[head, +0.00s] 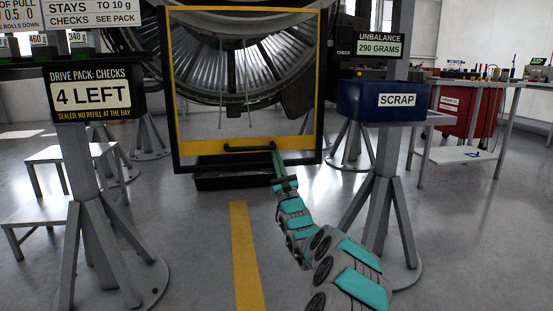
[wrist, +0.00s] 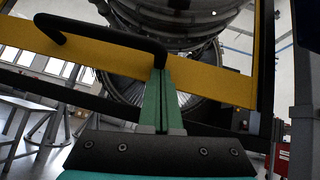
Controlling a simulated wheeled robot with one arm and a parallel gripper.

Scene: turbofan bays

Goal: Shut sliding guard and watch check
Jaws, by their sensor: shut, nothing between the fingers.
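The sliding guard (head: 200,148) is a clear panel with a yellow border in a black frame, standing in front of the turbofan (head: 240,75). Its yellow lower band also crosses the wrist view (wrist: 215,82). A black bar handle (head: 248,149) runs along this band; in the wrist view the handle (wrist: 100,33) spans left of my fingers. My gripper (head: 276,153) is shut and empty, its green fingers (wrist: 160,85) together at the handle's right end. I cannot tell whether they touch it. A sign (head: 93,93) reads "DRIVE PACK: CHECKS 4 LEFT". A display (head: 379,46) reads "UNBALANCE 290 GRAMS".
A blue SCRAP bin (head: 360,102) is on a post to the right. A grey post (head: 85,180) with splayed legs and a step stool (head: 60,155) stand left. A workbench (head: 460,84) is at far right. The floor along the yellow stripe (head: 243,255) is clear.

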